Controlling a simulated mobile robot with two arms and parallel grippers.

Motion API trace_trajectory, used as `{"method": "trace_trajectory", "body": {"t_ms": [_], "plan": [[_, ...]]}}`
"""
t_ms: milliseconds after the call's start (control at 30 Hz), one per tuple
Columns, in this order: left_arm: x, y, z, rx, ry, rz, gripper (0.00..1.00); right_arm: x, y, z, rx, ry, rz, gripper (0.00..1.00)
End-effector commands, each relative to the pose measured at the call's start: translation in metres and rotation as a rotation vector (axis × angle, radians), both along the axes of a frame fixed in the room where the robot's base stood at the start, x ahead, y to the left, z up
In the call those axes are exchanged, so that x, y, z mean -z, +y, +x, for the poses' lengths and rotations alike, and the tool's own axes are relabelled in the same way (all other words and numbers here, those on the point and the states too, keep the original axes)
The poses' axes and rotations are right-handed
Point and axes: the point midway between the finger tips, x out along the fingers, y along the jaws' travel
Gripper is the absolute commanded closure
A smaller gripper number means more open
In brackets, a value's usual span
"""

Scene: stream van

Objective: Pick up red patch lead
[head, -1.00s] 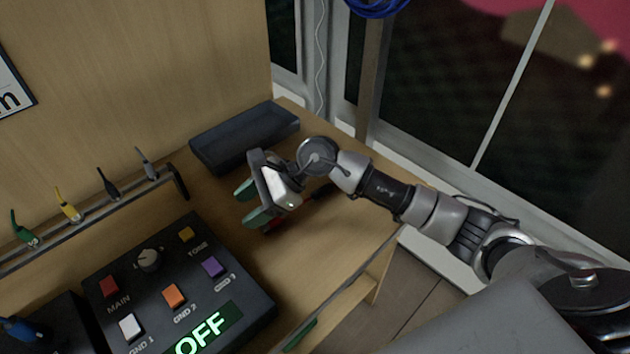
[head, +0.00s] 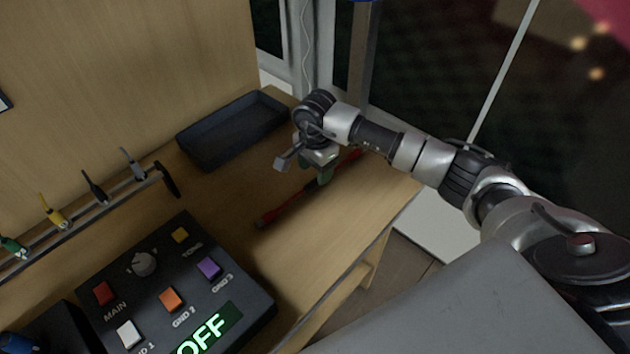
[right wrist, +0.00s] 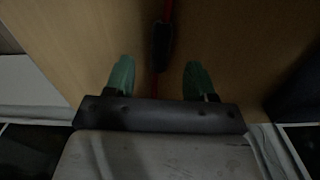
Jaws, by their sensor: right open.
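In the right wrist view the open green fingertips (right wrist: 158,74) are on either side of the lead's line. There the red lead (right wrist: 168,12) and its dark section (right wrist: 161,46) run between and beyond the fingers. Nothing is held. My left gripper is not in view.
A dark empty tray (head: 232,135) stands at the back of the desk (head: 225,200). A black control panel (head: 180,285) showing OFF is at the front left. A rack (head: 85,215) holds green, yellow, black and grey leads. Bare desk surrounds the red lead.

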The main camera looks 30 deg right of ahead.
Motion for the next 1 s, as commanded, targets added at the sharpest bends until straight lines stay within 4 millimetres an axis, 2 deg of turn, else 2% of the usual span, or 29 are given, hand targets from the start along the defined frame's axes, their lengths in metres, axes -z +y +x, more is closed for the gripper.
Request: {"method": "trace_trajectory", "body": {"t_ms": [100, 233, 533, 900, 1000], "plan": [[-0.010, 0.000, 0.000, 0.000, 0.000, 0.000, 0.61, 0.018, 0.002, -0.001, 0.001, 0.006, 0.003, 0.45], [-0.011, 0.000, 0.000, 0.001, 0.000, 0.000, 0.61, 0.035, 0.001, 0.000, 0.001, 0.003, 0.002, 0.45], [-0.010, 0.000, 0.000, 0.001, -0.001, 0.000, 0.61, 0.041, 0.001, 0.000, 0.000, -0.001, 0.001, 0.45], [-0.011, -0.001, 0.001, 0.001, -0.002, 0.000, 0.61, 0.040, 0.001, 0.000, 0.000, -0.001, 0.001, 1.00], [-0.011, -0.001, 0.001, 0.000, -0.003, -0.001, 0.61, 0.040, 0.001, 0.000, 0.000, 0.000, 0.002, 1.00]]}}
